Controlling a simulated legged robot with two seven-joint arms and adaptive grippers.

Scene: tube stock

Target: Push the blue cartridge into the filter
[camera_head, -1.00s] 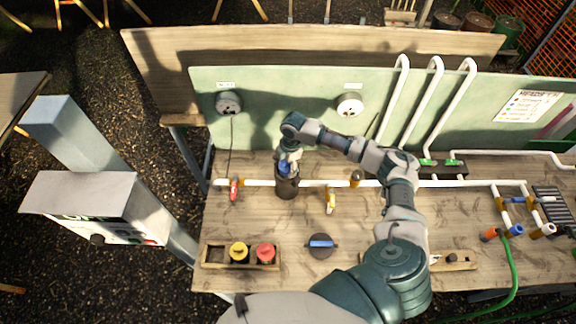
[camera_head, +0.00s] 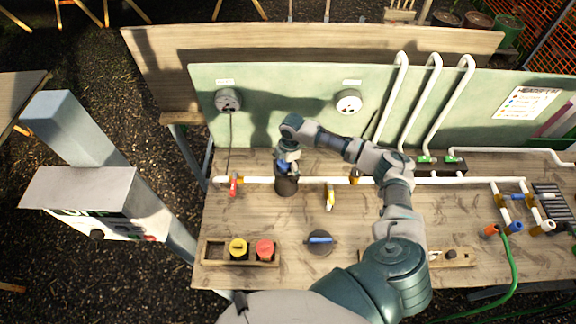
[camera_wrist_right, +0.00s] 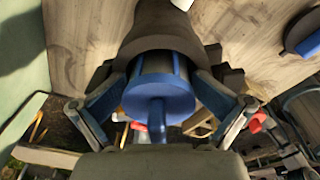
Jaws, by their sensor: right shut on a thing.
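The blue cartridge (camera_wrist_right: 158,95) is between the fingers of my right gripper (camera_wrist_right: 160,108), which is shut on it, in the right wrist view. Its blue end and handle tab face the wrist camera. The dark filter housing (camera_wrist_right: 158,22) lies right beyond the cartridge. How deep the cartridge sits in it cannot be told. In the head view the filter (camera_head: 286,185) stands upright on the pipe line at the back of the bench, with my right gripper (camera_head: 285,168) pointing down at its top. My left gripper is not in view.
A red-handled valve (camera_head: 233,185) and a yellow-handled valve (camera_head: 330,198) flank the filter. A wooden tray (camera_head: 213,255) holds a yellow and a red cartridge. A round dark lid with a blue bar (camera_head: 320,241) lies on open bench.

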